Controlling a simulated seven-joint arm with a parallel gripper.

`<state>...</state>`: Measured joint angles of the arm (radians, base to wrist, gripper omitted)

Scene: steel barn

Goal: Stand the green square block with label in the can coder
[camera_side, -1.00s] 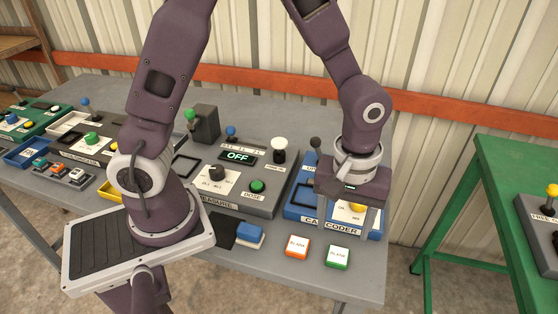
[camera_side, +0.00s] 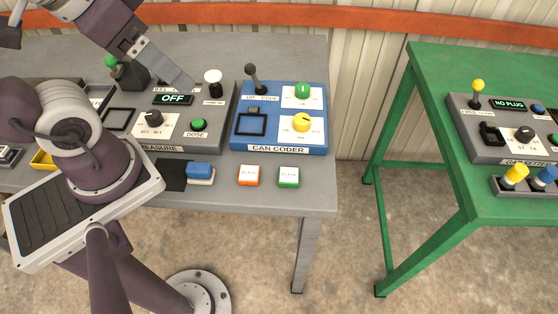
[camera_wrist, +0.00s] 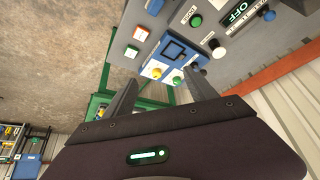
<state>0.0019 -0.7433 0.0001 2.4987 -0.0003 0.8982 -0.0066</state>
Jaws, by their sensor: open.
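The green square block (camera_side: 289,177) has a white labelled top; its print is too small to read surely. It lies flat near the table's front edge, right of an orange block (camera_side: 249,176). It also shows in the wrist view (camera_wrist: 131,51). The blue can coder (camera_side: 239,143) stands behind both blocks. It has an empty black square frame (camera_side: 251,124), a dark lever (camera_side: 255,78), a green knob (camera_side: 303,90) and a yellow knob (camera_side: 302,124). My gripper (camera_wrist: 163,92) is open and empty, raised and away from the blocks. In the side view it is up and left of the can coder.
A grey measure station (camera_side: 222,132) reading OFF stands left of the can coder, with a white-topped knob (camera_side: 212,78). A blue-and-white block (camera_side: 200,173) lies left of the orange one. A green table (camera_side: 440,120) stands apart on the right. Table around the green block is clear.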

